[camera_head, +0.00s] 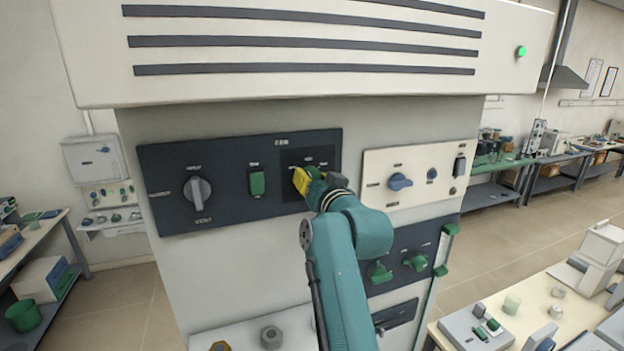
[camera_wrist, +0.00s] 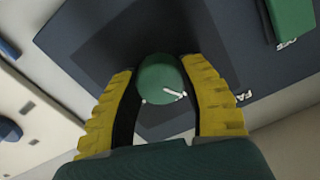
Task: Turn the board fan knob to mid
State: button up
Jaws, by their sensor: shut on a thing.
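The board fan knob shows in the wrist view as a round green knob (camera_wrist: 162,82) with a white pointer mark, on a dark panel. My gripper (camera_wrist: 165,92) has yellow ribbed fingers on both sides of the knob and is shut on it. In the head view my gripper (camera_head: 301,180) is at the right part of the upper dark panel (camera_head: 225,212), and it hides the knob there.
On the same panel are a grey rotary knob (camera_head: 199,193) and a green rocker switch (camera_head: 257,183). A cream panel with a blue knob (camera_head: 400,182) is close to the right of my wrist. A lower dark panel has green knobs (camera_head: 415,260). Benches stand at both sides.

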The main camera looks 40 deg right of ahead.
jog(key=m, duration=0.5)
jog(key=shift+f+m, duration=0.15)
jog(key=shift+m, duration=0.25)
dwell(0.3)
jog(key=o, duration=1.2)
jog(key=shift+s+a, duration=0.1)
jog(key=v, duration=1.1)
jog(key=shift+s+a, duration=0.2)
jog(key=shift+s, duration=0.1)
